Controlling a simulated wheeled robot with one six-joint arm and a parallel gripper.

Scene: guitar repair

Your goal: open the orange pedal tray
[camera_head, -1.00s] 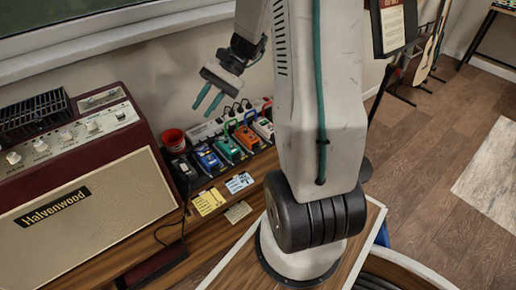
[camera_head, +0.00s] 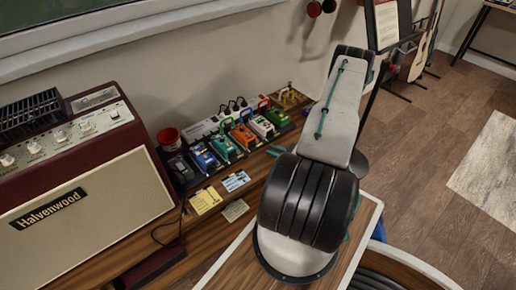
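The orange pedal (camera_head: 243,137) stands in the row of pedals on the wooden bench, with an orange handle arching above its back. It sits between the teal pedal (camera_head: 225,147) and a white-and-green pedal (camera_head: 262,126). Whether its tray is slid out at all is too small to tell. Of my gripper (camera_head: 275,150), only the teal fingertips show, low at the bench front, to the right of and nearer than the orange pedal. They appear apart from it. My arm hides the rest of the gripper.
The row also holds a blue pedal (camera_head: 204,156), a black pedal (camera_head: 181,168) and a green pedal (camera_head: 278,117). A white power strip (camera_head: 205,128) runs behind. A red cup (camera_head: 169,138) and the Halvenwood amplifier (camera_head: 85,200) stand left. Yellow (camera_head: 205,201) and white (camera_head: 236,181) notes lie in front.

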